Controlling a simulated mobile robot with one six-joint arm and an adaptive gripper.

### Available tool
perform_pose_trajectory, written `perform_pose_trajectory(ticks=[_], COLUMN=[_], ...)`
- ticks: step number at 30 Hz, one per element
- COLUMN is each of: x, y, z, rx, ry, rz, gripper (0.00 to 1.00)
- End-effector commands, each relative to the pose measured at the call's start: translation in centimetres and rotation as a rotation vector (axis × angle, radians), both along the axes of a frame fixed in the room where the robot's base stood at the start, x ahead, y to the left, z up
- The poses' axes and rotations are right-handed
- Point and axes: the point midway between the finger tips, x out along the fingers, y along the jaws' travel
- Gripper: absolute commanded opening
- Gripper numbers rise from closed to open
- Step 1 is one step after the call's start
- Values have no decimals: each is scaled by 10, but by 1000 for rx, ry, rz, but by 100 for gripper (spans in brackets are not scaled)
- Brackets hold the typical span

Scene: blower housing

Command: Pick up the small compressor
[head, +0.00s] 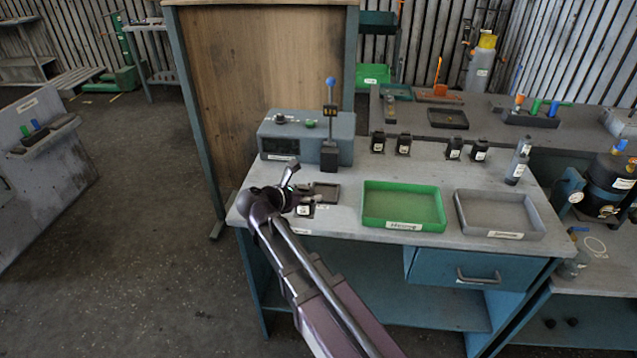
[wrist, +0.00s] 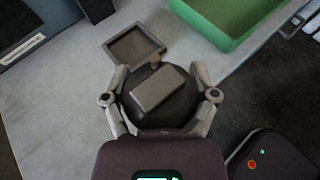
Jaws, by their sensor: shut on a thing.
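The small compressor, a dark rounded body with a pale grey block on top and a small brown stub, fills the middle of the wrist view (wrist: 178,108). My gripper (wrist: 160,100) has one finger on each side of it and is shut on it. In the head view my gripper (head: 300,196) is at the bench's left front, and the compressor (head: 304,211) shows only as a small dark shape with a white label, partly hidden by my gripper. I cannot tell whether it touches the bench top.
A small dark square tray (head: 327,190) lies just beyond. A green tray (head: 402,222) and a grey tray (head: 500,232) stand to the right. A grey-blue box with a lever (head: 272,134) stands behind. Several small black labelled parts (head: 403,146) line the back. The bench's front edge is close.

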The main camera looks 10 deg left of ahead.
Motion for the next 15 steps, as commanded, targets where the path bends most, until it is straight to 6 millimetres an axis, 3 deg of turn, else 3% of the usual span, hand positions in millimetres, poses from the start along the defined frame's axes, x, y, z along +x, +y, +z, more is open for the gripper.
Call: perform_pose_trajectory(ticks=[6, 15], x=[-15, -18], y=[5, 6], z=[2, 2], rx=[-1, -1], ry=[-2, -2], rz=[1, 0], gripper=[15, 15])
